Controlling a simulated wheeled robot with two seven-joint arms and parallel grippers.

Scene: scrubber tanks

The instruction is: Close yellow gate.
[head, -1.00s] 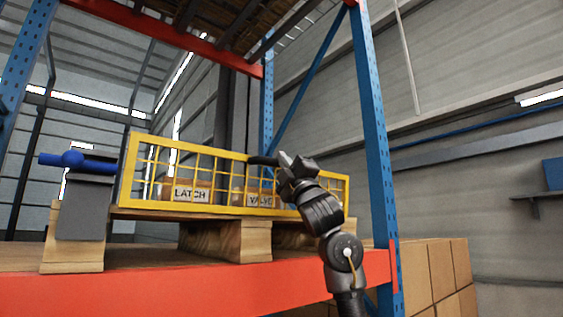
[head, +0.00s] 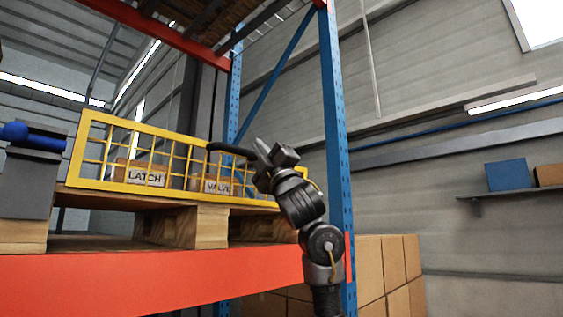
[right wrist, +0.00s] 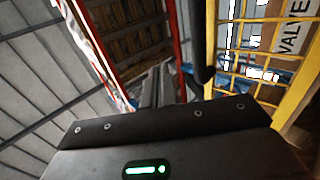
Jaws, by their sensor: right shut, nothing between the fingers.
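The yellow gate (head: 150,193) is a mesh panel standing upright along the edge of a wooden pallet on the rack. A dark handle (head: 232,150) sticks out at its top rail. My right gripper (head: 263,150) is shut and empty, close beside the handle's right end in the head view; I cannot tell if they touch. In the right wrist view the shut fingers (right wrist: 156,88) show left of the dark handle (right wrist: 203,76) and the yellow mesh (right wrist: 250,72). I cannot tell whether the gate is fully closed. My left gripper is out of view.
Boxes labelled LATCH (head: 146,176) and VALVE (head: 216,187) sit behind the mesh. A blue fitting on a grey block (head: 26,185) stands at the left. An orange beam (head: 150,285) and blue upright (head: 336,150) frame the rack. Cartons (head: 390,270) stand at lower right.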

